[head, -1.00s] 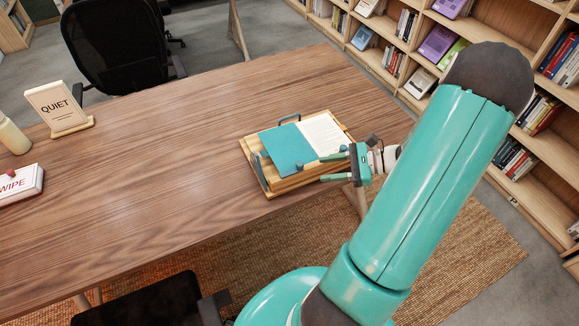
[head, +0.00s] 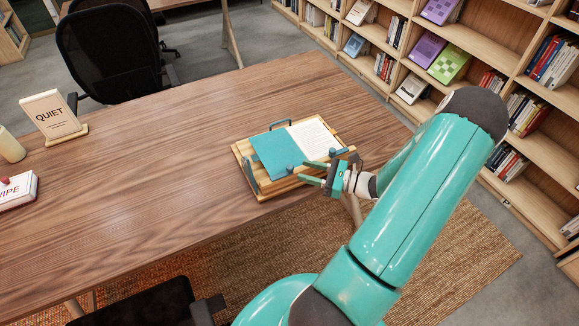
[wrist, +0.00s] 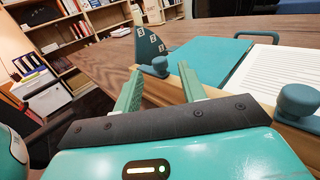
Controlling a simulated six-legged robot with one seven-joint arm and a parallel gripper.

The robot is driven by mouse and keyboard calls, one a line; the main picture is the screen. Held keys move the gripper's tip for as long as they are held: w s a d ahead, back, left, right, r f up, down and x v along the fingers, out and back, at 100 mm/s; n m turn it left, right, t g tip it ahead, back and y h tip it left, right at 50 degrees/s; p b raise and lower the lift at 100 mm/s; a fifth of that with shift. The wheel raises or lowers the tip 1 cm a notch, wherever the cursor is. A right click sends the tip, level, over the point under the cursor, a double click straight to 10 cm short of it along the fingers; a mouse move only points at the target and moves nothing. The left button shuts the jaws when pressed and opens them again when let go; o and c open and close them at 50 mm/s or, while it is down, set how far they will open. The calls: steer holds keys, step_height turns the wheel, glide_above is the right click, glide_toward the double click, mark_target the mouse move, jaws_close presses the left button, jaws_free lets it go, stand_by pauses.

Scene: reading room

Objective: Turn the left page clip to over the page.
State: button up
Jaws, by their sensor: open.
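The book stand (head: 270,190) is a light wooden rest near the table's front right edge. It holds an open book with a teal left side (head: 275,152) and a white printed right page (head: 315,136). The left page clip's blue-grey knob (head: 290,169) is at the stand's front ledge; it also shows in the wrist view (wrist: 160,66). My gripper (head: 304,172) is open and empty at the front of the stand. In the wrist view, the left knob appears beyond and between my fingertips (wrist: 161,72), apart from them. Where the left clip's arm points is unclear.
A second knob (wrist: 298,100) stands on the ledge to the right, close to my gripper. A dark side plate with white marks (wrist: 150,46) rises at the stand's left. The QUIET sign (head: 52,117) is far left.

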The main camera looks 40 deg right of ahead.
mark_target(290, 166)
steer(key=x, duration=0.6)
steer(key=shift+a+r, duration=0.1)
jaws_close()
